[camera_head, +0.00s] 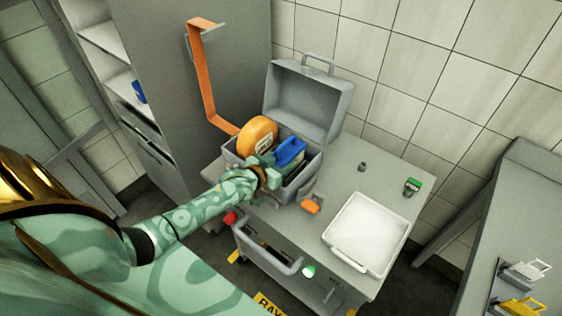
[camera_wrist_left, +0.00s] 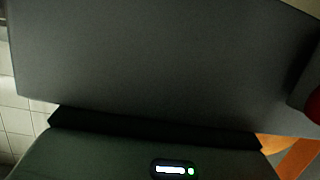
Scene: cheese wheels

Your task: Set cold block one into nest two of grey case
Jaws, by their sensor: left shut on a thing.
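The grey case (camera_head: 322,170) stands on the grey table with its lid (camera_head: 308,100) open, tilted back toward the wall. An orange cheese wheel (camera_head: 258,135) stands in its left part. My left gripper (camera_head: 272,166) is over the front of the case, shut on the blue cold block (camera_head: 291,151). The block is at the case opening, right of the wheel; I cannot tell whether it rests in a nest. The fingertips and nests are mostly hidden. A dark grey surface fills much of the left wrist view. My right gripper is out of view.
A white tray (camera_head: 345,260) lies at the table's front right. A green-topped item (camera_head: 412,186) and a small grey item (camera_head: 362,166) stand behind it. An orange item (camera_head: 310,207) lies by the case. An orange strap-like bracket (camera_head: 204,85) rises behind left.

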